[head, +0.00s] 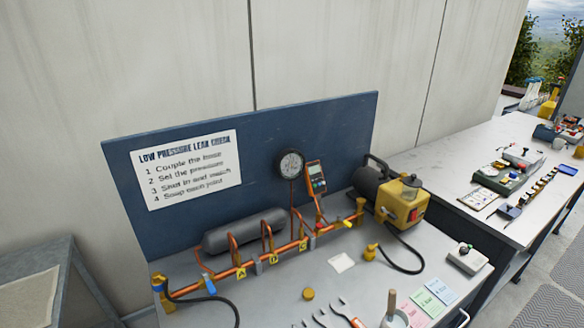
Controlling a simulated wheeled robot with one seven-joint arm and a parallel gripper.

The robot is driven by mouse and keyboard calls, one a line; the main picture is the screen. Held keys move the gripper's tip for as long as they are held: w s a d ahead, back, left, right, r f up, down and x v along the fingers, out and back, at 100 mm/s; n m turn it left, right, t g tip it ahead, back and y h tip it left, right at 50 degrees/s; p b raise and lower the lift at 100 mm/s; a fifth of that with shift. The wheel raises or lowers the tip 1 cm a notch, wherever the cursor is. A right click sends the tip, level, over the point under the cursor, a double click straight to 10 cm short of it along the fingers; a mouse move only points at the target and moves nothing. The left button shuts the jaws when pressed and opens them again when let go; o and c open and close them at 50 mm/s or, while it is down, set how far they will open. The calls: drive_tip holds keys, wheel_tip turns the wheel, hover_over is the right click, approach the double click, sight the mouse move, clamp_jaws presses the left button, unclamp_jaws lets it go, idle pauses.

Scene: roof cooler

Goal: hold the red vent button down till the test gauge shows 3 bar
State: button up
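A round black gauge (290,164) is mounted on the blue backboard, above the copper pipe. Its dial is too small to read the needle. A grey box (467,259) with a small dark and red knob or button on top (465,247) sits at the right end of the grey bench; I cannot tell if this is the vent button. A yellow pump (403,203) with a red patch on its side (414,215) stands at the back right of the bench. My gripper is not in view, and nothing touches the grey box.
A copper pipe (285,250) with yellow labels and valves runs along the grey bench (270,285). An orange meter (317,178) leans at the backboard (225,120). Black hoses curve by the pump and front left. Coloured cards (426,303) lie in front. A white table (480,160) holds several tools.

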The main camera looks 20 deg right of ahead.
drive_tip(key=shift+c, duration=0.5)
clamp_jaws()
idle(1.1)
